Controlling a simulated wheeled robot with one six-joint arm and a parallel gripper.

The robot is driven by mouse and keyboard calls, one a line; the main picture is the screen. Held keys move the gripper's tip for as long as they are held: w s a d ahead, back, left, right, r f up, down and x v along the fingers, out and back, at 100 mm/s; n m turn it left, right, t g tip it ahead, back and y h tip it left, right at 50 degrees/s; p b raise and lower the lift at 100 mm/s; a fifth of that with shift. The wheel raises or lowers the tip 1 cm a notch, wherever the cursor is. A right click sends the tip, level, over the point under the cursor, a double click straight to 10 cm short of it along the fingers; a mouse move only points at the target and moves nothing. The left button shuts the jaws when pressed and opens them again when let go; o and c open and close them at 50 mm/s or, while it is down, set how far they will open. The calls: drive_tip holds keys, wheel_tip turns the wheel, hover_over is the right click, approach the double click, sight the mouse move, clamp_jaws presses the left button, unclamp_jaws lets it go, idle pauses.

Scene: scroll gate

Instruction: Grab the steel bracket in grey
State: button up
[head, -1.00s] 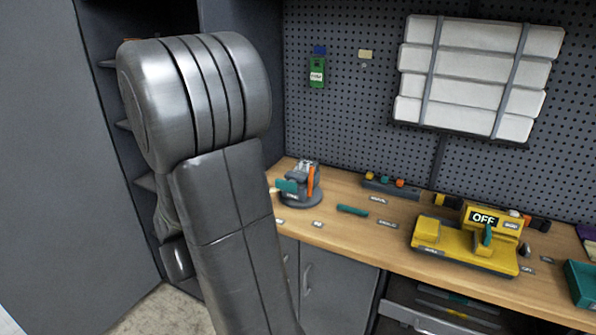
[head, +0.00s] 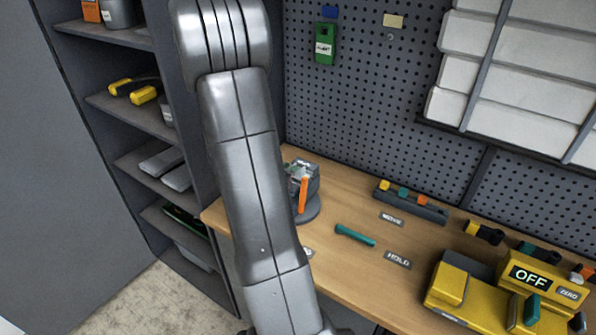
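I cannot make out a thing that is surely the grey steel bracket. Two grey pieces (head: 165,167) lie on a middle shelf at the left; their exact shape is unclear. A grey vise-like fixture (head: 304,184) with an orange handle stands on the workbench (head: 350,278), partly behind my arm. My arm runs down the middle of the head view, and my gripper is out of view.
An open shelf unit (head: 122,103) stands left of my arm, holding yellow-and-black tools (head: 136,88). The bench carries a teal rod (head: 355,235), a rack of coloured pieces (head: 411,203) and a yellow machine (head: 480,300) marked OFF. A pegboard (head: 385,120) rises behind.

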drive_tip(key=shift+w+d+f, duration=0.25)
drive_tip(key=shift+w+d, duration=0.05)
drive_tip(key=shift+w, duration=0.15)
clamp_jaws()
drive_tip(key=shift+r, duration=0.1)
